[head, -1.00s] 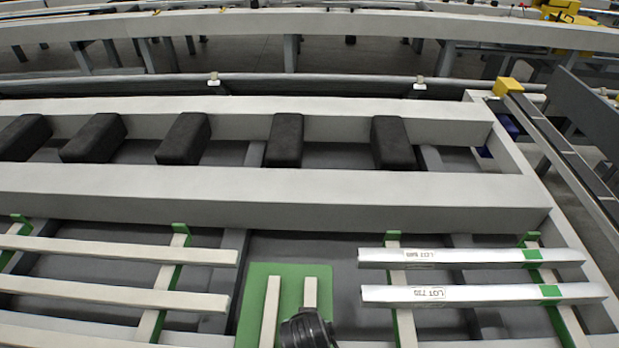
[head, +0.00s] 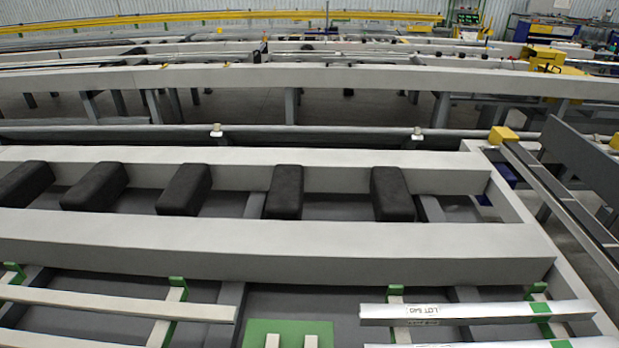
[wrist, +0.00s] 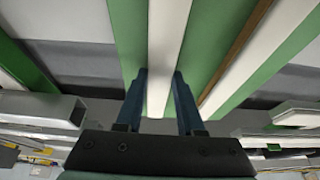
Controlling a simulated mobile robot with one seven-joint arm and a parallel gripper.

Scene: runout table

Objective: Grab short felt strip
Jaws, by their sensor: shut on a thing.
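Two pale strips lie side by side on a green board (head: 255,328) at the bottom edge of the head view. The right strip (head: 311,341) and the left strip (head: 272,341) show only their far ends there. In the wrist view my gripper (wrist: 159,76) has its two blue fingers on either side of one pale strip (wrist: 167,35), shut on it. That strip runs over the green board (wrist: 126,30). A second pale strip (wrist: 235,80) with a brown side lies to the right. Full strip lengths are cut off. My gripper is outside the head view.
White bars marked LOT (head: 475,312) lie to the right on green-tipped supports. More pale bars (head: 120,302) lie to the left. A long grey beam (head: 280,245) crosses behind, with several black blocks (head: 285,192) beyond it. The dark gaps between the beams are open.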

